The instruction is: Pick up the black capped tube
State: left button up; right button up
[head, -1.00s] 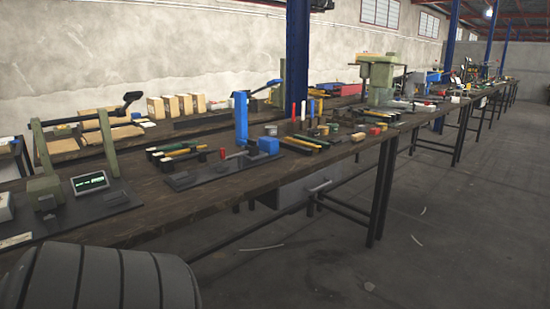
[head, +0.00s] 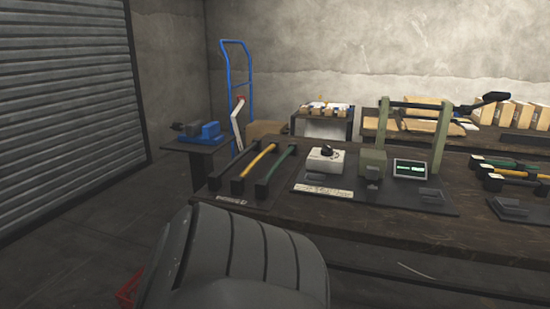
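A black capped tube (head: 233,165) lies at the left end of the workbench (head: 430,240) in the head view. It is the leftmost of three tubes lying side by side on a dark flat mat or plate. A yellow tube (head: 260,161) with black ends is to its right, then a green tube (head: 283,162) with black ends. Neither of my grippers is in view.
Right of the tubes, a dark base carries a white box with a knob (head: 324,159), a green press frame (head: 440,140) and a small display (head: 410,169). More tubes (head: 510,170) lie farther right. A blue vise (head: 210,131) and blue hand truck (head: 237,75) stand behind left.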

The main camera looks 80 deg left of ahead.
aim_at(214, 180)
jog(key=u, duration=2.8)
jog(key=i+j+z, duration=0.1)
jog(key=j, duration=0.85)
jog(key=i+j+z, duration=0.1)
jog(key=j, duration=0.9)
jog(key=i+j, duration=0.1)
jog(key=j, duration=0.85)
jog(key=z, duration=0.05)
